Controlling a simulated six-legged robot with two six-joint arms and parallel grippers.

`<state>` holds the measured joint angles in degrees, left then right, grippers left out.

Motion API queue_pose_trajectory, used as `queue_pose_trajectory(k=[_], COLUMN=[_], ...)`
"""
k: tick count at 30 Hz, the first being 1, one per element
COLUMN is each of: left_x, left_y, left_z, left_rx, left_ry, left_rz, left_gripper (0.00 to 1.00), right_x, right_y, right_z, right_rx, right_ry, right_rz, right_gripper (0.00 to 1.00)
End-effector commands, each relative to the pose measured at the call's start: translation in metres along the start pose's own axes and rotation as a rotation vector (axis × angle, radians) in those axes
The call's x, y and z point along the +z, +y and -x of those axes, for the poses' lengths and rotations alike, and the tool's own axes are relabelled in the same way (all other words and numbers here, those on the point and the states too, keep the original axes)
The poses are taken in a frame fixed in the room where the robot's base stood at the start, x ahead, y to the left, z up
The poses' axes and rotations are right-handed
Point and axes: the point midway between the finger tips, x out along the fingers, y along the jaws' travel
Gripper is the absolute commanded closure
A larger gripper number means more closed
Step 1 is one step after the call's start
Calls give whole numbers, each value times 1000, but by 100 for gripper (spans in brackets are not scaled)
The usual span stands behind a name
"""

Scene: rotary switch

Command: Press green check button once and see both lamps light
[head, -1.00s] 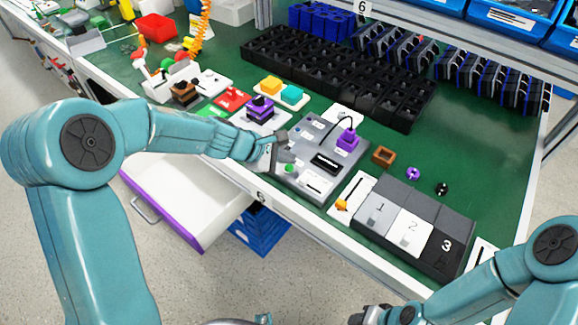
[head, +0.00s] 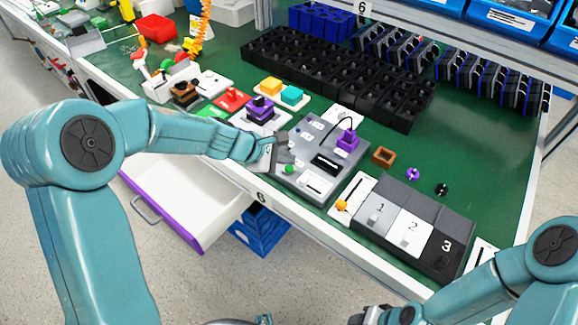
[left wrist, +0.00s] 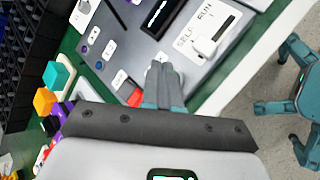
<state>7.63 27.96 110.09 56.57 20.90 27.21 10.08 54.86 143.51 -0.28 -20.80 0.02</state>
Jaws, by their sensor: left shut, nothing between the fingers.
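The grey test panel (head: 318,150) lies on the green bench top. Its green button (head: 289,169) shows near the panel's front left corner. My left gripper (head: 286,157) is shut and empty, with its fingertips over the panel close beside the green button. I cannot tell whether they touch it. Small round dark spots show on the panel there; I cannot tell whether any lamp is lit. My right gripper (head: 370,316) is low at the bottom edge, partly cut off.
A purple plug block (head: 348,140) with a black cable sits on the panel. A white SELF/RUN switch plate (left wrist: 207,33) is beside the fingers in the wrist view. Numbered blocks (head: 408,228) stand to the right. Black trays (head: 340,80) fill the back. An open drawer (head: 185,200) juts out in front.

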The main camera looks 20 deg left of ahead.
Motion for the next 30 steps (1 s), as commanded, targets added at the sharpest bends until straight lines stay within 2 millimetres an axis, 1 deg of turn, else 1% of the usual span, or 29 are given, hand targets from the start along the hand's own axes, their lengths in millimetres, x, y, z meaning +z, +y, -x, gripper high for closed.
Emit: queue_pose_trajectory(k=[14, 23, 30], left_x=[0, -5, -4], left_y=[0, -5, -4], left_z=[0, -7, -6], left_rx=[0, 0, 0], left_ry=[0, 0, 0], left_rz=[0, 0, 0], left_gripper=[100, 100, 100], right_x=[0, 0, 0], right_y=[0, 4, 3], right_z=[0, -10, -9], right_rx=[0, 0, 0], right_ry=[0, 0, 0], right_rz=[0, 0, 0], right_gripper=[57, 57, 57])
